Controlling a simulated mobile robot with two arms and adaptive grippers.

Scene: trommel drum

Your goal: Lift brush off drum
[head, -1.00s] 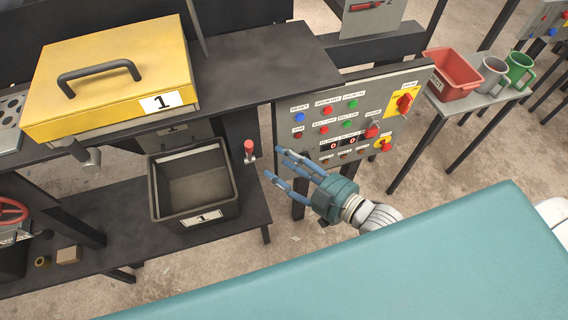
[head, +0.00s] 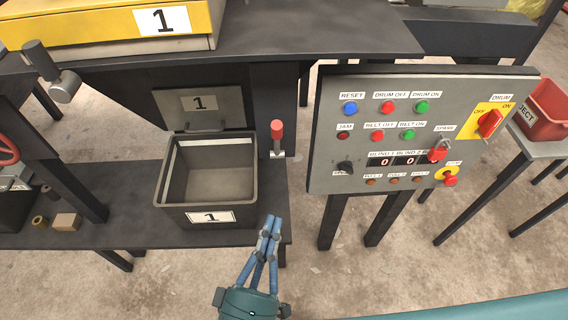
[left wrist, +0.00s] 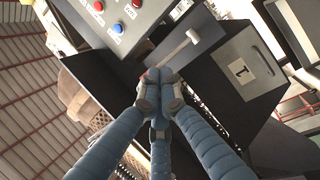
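No brush or drum can be made out by name in either view. A small upright lever with a red handle (head: 277,131) stands in the head view between the number 1 bin and the control panel. My left gripper (head: 270,222) shows below that lever, its fingers drawn together and pointing up in the picture. In the left wrist view the fingertips (left wrist: 160,78) meet, with a bit of red just behind them. A pale rod (left wrist: 178,48) lies beyond them. I see nothing held between the fingers. My right gripper is not in view.
The open dark bin (head: 208,175) stands on a low shelf, left of the lever. The grey control panel (head: 330,120) with buttons stands to the right. A yellow case (head: 90,25) sits on the bench above. A red bin (head: 545,110) is at far right.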

